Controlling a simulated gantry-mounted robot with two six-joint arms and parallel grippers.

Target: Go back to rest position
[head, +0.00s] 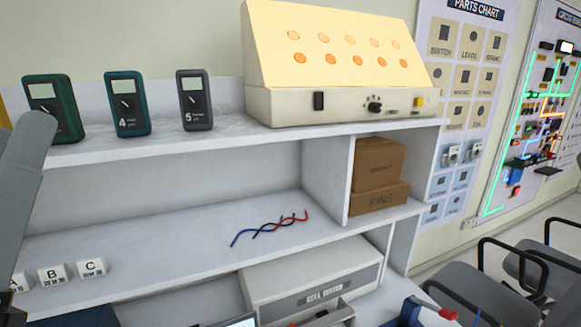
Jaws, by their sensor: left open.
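My left gripper (20,165) shows only in part at the left edge of the head view, as a smooth grey piece cut off by the frame. It is open, and nothing shows held in it. It overlaps the view of the shelf's left end, close in the picture to the green meter (55,108). Its fingertips are not clearly visible. My right gripper is not in view.
The upper shelf (225,122) bears teal (127,103) and grey (195,99) meters and a lit panel (335,60). Chairs (490,290) stand at right.

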